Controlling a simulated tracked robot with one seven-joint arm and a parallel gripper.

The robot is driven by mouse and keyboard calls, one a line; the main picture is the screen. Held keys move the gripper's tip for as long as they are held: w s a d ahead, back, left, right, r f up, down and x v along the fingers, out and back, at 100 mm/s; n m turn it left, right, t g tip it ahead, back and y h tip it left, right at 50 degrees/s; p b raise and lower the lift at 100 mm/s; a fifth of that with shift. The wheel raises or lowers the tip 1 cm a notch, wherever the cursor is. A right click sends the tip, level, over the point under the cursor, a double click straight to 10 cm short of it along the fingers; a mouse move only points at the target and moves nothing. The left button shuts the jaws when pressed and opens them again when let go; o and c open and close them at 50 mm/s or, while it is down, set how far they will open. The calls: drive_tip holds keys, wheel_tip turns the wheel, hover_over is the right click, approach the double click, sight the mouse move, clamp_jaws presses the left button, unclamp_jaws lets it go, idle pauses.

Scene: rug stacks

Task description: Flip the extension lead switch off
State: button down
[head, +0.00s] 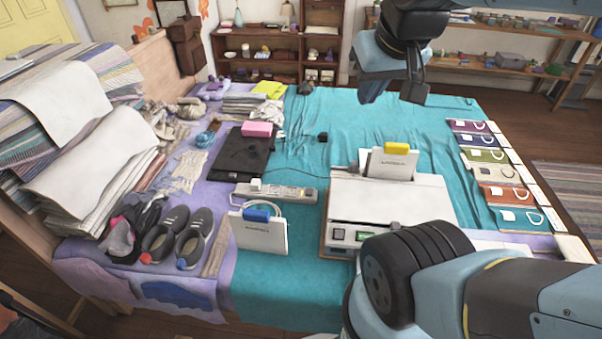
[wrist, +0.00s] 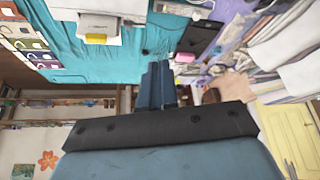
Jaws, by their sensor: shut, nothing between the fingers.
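The extension lead (head: 275,193) is a pale strip lying across the middle of the cloth-covered table in the head view. A plug sits at its left end, and its switch is too small to make out clearly. A pale strip at the top edge of the wrist view (wrist: 183,9) looks like the same lead. My gripper (head: 373,92) is high above the far part of the table, well away from the lead. Its dark blue fingers also show in the wrist view (wrist: 158,75), shut together and empty.
A white box-like machine (head: 390,205) with a card and yellow block stands right of the lead. A white card with a blue block (head: 258,232) stands in front. A black flat case (head: 240,155) with a pink block lies behind. Grey shoes (head: 180,238) are at left. Bare teal cloth (head: 340,115) lies behind.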

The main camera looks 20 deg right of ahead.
drive_tip(key=shift+a, duration=0.15)
drive_tip(key=m+g, duration=0.3)
drive_tip(key=g, duration=0.4)
hover_over(306, 194)
drive_tip(key=w+d, duration=0.1)
drive_tip(key=d, duration=0.1)
wheel_tip(306, 194, down, 26)
drive_tip(key=w+f, duration=0.1)
drive_tip(key=f, duration=0.6)
drive_tip(key=w+f+m+g+y, duration=0.1)
drive_tip(key=w+f, duration=0.1)
drive_tip(key=f, duration=0.6)
drive_tip(key=shift+w+f+g, duration=0.2)
drive_tip(key=shift+w+g, duration=0.05)
drive_tip(key=shift+g, duration=0.05)
drive_tip(key=x, duration=1.4)
drive_tip(key=shift+a, duration=0.15)
